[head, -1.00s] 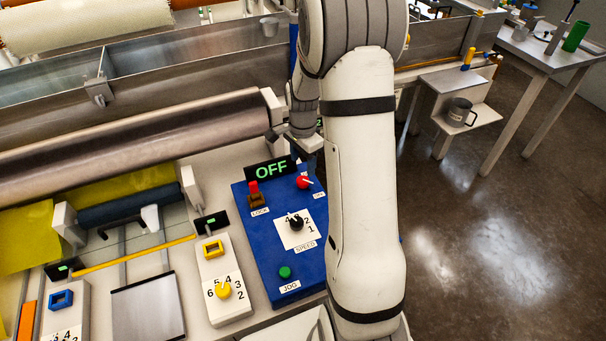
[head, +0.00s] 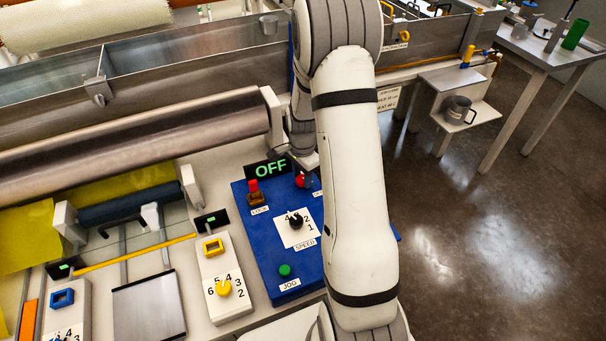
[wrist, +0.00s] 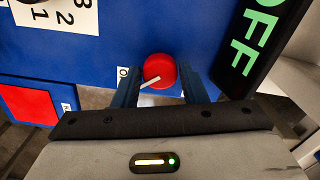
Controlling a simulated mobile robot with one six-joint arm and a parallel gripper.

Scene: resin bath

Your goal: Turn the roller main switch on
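The red round switch knob (wrist: 158,68) with a white pointer line sits on the blue control panel (head: 258,228). The line points to the lower left in the wrist view, towards a small white label mostly cut off by a finger. In the head view the knob (head: 299,181) is partly hidden by my arm. The display (head: 270,170) beside it reads OFF in green, and it also shows in the wrist view (wrist: 252,42). My gripper (wrist: 160,88) is open, with one dark blue finger on each side of the knob and small gaps visible. Contact is not visible.
The panel also bears a red-topped lock switch (head: 255,192), a black speed dial (head: 296,221) and a green jog button (head: 285,270). A red square (wrist: 28,103) lies left in the wrist view. A large metal roller (head: 140,145) runs left of the panel.

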